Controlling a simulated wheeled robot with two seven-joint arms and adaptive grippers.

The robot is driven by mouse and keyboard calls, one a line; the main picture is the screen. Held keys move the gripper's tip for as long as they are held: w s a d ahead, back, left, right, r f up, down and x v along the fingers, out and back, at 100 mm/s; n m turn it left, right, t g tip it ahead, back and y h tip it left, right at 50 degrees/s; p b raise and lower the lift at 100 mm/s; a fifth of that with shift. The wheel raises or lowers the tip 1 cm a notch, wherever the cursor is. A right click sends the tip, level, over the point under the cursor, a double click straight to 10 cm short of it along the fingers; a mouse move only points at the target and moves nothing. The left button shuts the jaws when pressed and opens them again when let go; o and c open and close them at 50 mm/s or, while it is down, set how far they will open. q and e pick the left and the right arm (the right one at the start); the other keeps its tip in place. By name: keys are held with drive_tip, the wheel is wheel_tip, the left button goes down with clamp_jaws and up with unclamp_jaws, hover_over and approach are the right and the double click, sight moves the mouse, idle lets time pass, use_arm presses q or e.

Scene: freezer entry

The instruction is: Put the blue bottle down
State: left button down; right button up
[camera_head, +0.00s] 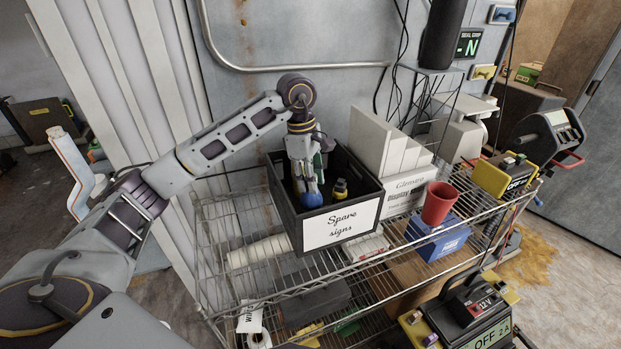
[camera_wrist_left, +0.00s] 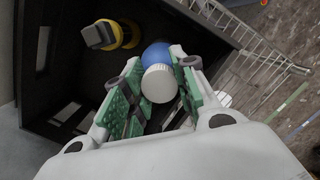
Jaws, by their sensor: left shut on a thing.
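The blue bottle (camera_head: 311,200) shows as a rounded blue body at the tips of my left gripper (camera_head: 306,180), within the outline of the black "Spare signs" bin (camera_head: 281,210). In the left wrist view the blue bottle (camera_wrist_left: 157,54) has a ribbed white cap (camera_wrist_left: 160,83) facing the camera. It lies between the green-padded fingers of my left gripper (camera_wrist_left: 158,88), which are shut on it. The gripper points down, near the bin's front wall. I cannot tell whether the bottle touches the bin floor. My right gripper is not in view.
A yellow and black object (camera_head: 340,188) stands in the bin beside the gripper. The bin rests on a wire shelf (camera_head: 225,222). White boxes (camera_head: 402,180), a red cup (camera_head: 438,203) and a blue box (camera_head: 437,240) stand to its right.

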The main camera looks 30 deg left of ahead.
use_arm(q)
drive_tip(key=shift+f, duration=0.1)
drive_tip(key=c, duration=1.1)
unclamp_jaws()
drive_tip(key=shift+a+r+b, duration=0.2)
drive_tip(key=shift+r+b, duration=0.05)
drive_tip(key=shift+r, duration=1)
drive_tip(key=shift+a+r+b, duration=0.15)
drive_tip(key=shift+r+b, duration=0.05)
drive_tip(key=shift+r, duration=1.05)
drive_tip(key=shift+s+a+r+p, duration=0.1)
drive_tip(key=shift+a+r+p, duration=0.15)
drive_tip(key=shift+r, duration=1.55)
drive_tip(key=shift+a+r+p, duration=0.1)
drive_tip(key=shift+a+r, duration=0.15)
drive_tip(key=shift+r, duration=1.5)
drive_tip(key=shift+f, duration=0.1)
